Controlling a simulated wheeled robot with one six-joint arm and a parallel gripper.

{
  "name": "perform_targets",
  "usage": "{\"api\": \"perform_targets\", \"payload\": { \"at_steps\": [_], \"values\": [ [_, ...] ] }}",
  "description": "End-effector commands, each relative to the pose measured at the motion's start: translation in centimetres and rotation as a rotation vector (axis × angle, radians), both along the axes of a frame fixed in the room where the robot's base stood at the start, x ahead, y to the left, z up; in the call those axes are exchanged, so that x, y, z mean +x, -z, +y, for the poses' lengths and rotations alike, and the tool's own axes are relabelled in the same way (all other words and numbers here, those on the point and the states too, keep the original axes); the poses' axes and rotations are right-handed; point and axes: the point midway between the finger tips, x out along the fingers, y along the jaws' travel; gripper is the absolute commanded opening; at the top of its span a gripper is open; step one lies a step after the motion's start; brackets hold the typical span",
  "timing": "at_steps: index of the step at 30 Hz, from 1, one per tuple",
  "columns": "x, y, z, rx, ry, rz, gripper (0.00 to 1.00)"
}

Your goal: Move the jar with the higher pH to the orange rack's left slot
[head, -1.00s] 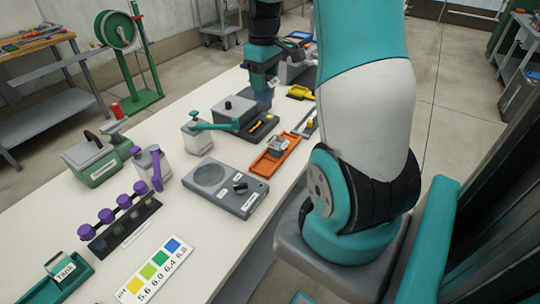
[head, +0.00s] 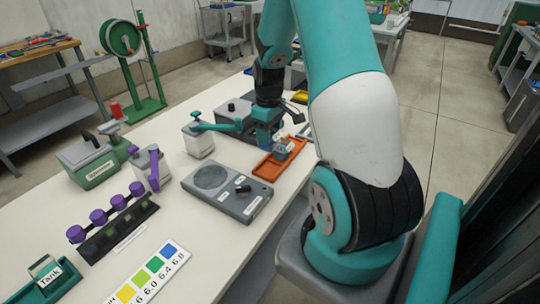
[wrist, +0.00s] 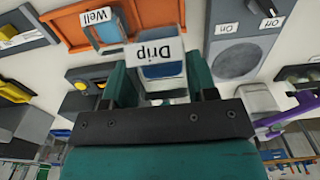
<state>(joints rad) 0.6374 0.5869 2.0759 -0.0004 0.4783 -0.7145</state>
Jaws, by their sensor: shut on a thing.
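My gripper (wrist: 160,85) is shut on a jar labelled "Drip" (wrist: 163,70), bluish below its white label. In the head view my gripper (head: 266,136) is just behind the orange rack (head: 264,174). The held jar is hard to make out there. The rack also shows in the wrist view (wrist: 62,28). A jar labelled "Well" (wrist: 103,33) with a blue-grey body stands in the rack, and it shows in the head view (head: 282,152). A colour chart (head: 150,272) runs from yellow through greens to blue, with numbers up to 6.8.
A grey device (head: 226,190) with a round plate and a knob stands left of the rack. A dispenser (head: 198,138) with a teal lever is behind it. A green tray (head: 50,284) labelled "Tank" is at front left.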

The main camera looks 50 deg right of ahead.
Motion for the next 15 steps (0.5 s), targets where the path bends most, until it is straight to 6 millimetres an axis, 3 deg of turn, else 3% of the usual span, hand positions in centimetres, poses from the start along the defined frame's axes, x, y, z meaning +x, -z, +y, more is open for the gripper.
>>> {"api": "perform_targets", "payload": {
  "at_steps": [3, 15],
  "values": [
    [-0.1, 2.9, 0.1, 0.004, -0.001, 0.004, 0.27],
    [0.0, 7.8, 0.1, 0.003, -0.001, 0.003, 0.27]
  ]
}}
